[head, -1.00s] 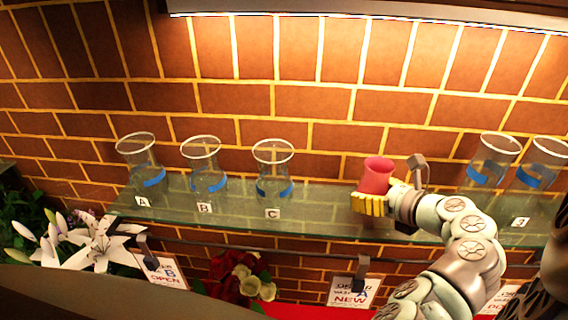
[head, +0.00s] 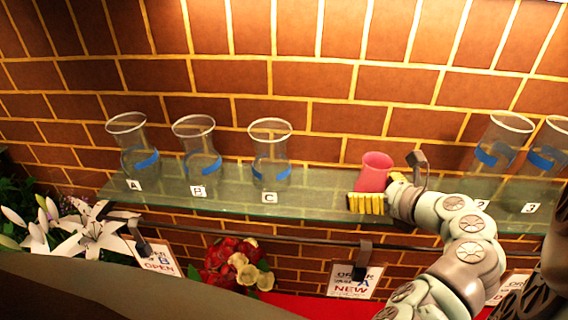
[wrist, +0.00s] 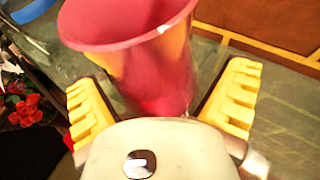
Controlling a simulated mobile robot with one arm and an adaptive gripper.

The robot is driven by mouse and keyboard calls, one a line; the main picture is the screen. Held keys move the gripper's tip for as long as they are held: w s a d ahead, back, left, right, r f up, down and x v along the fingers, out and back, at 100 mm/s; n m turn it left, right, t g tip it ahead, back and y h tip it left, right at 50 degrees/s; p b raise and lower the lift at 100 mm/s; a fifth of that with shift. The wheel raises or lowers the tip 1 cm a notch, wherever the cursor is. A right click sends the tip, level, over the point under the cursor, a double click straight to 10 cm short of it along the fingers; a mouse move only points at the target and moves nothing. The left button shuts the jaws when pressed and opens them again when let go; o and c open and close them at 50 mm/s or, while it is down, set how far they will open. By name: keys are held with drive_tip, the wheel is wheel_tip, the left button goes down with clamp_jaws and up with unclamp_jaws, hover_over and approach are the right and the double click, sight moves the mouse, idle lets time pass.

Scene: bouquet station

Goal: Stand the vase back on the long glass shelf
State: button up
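The vase is a small pink-red flared cup (head: 375,172). It is upright over the long glass shelf (head: 325,190), right of vase C; its base is partly hidden by a finger, so contact with the glass is hard to confirm. My gripper (head: 382,190) reaches in from the right at shelf height. In the wrist view the vase (wrist: 150,70) is between the two yellow fingers of my gripper (wrist: 165,95), which are spread on either side of it. A gap shows beside the right finger.
Clear glass vases A (head: 138,150), B (head: 198,155) and C (head: 270,155) stand on the left of the shelf. Two more glass vases (head: 497,150) (head: 545,160) stand on the right, near my arm. A brick wall is behind. Flowers (head: 235,265) and signs (head: 355,280) are below.

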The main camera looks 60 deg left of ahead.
drive_tip(key=shift+d+r, duration=0.1)
drive_tip(key=shift+r, duration=0.05)
drive_tip(key=b+v, duration=0.1)
drive_tip(key=v, duration=1.1)
idle(0.6)
